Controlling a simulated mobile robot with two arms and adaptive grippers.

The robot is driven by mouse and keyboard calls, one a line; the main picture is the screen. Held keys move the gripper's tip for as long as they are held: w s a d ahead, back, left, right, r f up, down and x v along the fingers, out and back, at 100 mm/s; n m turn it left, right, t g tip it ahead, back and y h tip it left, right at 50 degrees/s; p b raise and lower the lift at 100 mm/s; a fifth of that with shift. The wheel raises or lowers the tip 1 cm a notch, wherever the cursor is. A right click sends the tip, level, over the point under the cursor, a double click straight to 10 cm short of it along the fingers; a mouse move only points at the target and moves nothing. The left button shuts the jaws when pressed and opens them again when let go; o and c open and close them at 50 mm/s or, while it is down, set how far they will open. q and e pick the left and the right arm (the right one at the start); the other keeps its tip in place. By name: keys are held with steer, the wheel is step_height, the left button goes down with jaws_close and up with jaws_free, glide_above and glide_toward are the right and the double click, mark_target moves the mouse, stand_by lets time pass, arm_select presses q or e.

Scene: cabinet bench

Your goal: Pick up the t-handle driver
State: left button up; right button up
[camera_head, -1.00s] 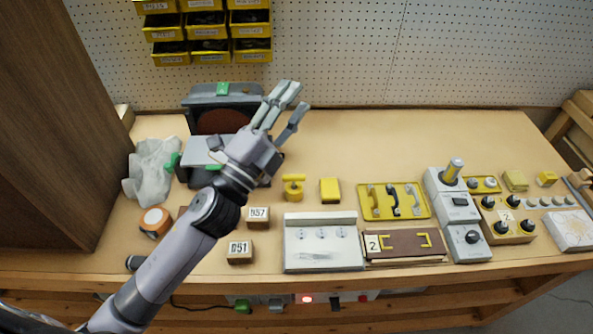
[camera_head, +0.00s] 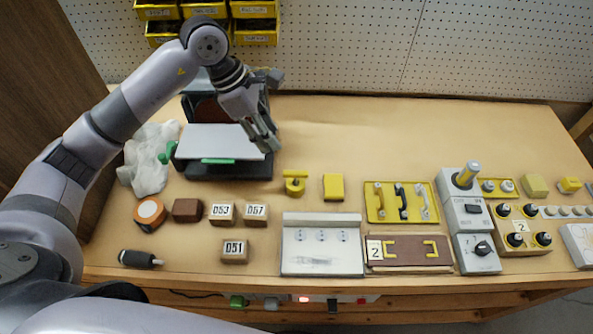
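A yellow piece with a T-shaped top (camera_head: 294,182), which looks like the t-handle driver, stands on the bench right of the grey lidded box. My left gripper (camera_head: 267,141) hangs above the right end of that box with its fingers pointing down. It is up and left of the yellow piece and apart from it. Its fingers overlap from this angle, so their opening is unclear. I see nothing held between them. My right gripper is not in view.
The grey box (camera_head: 222,142) with a green latch stands close below the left gripper. A yellow block (camera_head: 333,187) is right of the T-shaped piece. Numbered blocks (camera_head: 235,251), a white panel (camera_head: 322,262) and a yellow tray (camera_head: 376,214) lie nearer the front. The back middle is clear.

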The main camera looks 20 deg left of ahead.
arm_select(q)
steer(key=p, duration=0.3)
glide_toward(295, 172)
steer(key=x, duration=0.5)
steer(key=shift+d+r, duration=0.1)
steer(key=shift+d, duration=0.1)
steer(key=p+x, duration=0.2)
steer(key=x, duration=0.3)
steer(key=shift+a, duration=0.15)
steer(key=shift+f, duration=0.25)
steer(key=shift+c, duration=0.4)
jaws_close()
